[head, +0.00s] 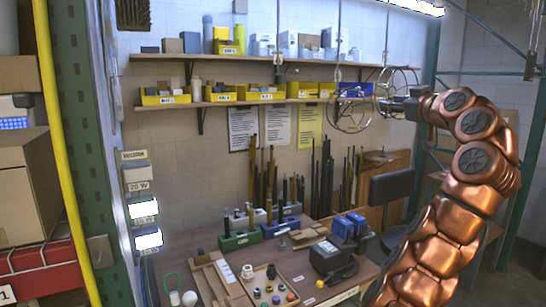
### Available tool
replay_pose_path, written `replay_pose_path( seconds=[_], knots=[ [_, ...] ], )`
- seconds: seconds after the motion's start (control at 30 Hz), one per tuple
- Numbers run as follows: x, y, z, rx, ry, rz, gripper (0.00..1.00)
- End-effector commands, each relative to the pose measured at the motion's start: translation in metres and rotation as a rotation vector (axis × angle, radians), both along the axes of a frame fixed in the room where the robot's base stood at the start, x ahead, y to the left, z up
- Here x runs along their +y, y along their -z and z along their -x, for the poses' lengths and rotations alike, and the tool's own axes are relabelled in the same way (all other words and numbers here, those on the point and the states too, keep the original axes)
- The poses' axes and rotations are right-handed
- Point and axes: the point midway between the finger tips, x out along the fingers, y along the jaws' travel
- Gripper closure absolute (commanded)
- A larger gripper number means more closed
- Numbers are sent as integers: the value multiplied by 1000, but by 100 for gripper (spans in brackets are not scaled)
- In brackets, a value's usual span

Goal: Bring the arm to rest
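My copper-coloured arm rises at the right of the head view and bends over to the left near its top. My gripper (388,107) is small and dark at the arm's end, pointing left, high above the workbench (205,240) and in front of the wall shelves. Thin wire cages (349,112) hang right by it, and their lines overlap the fingers. I cannot tell whether the fingers touch a cage or are open or shut.
A wooden tray (242,297) with small round parts, a dark box-shaped device (332,259) and rod holders (240,240) stand on the bench. Shelves (262,59) with yellow bins line the wall. A yellow pole (62,150) and cardboard boxes (22,185) are at left, a chair (391,195) behind.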

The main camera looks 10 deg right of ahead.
Motion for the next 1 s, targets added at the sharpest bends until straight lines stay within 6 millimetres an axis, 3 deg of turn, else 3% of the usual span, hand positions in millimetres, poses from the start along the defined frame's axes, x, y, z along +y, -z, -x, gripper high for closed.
replay_pose_path(
  seconds=[0.2,0.37,0.67,1.0],
  knots=[
    [0,8,-12,39,-56,-114,65],
    [15,19,-29,106,-139,-247,65],
    [74,40,-47,269,-289,-432,65],
    [159,62,-37,476,-412,-531,65]
  ],
)
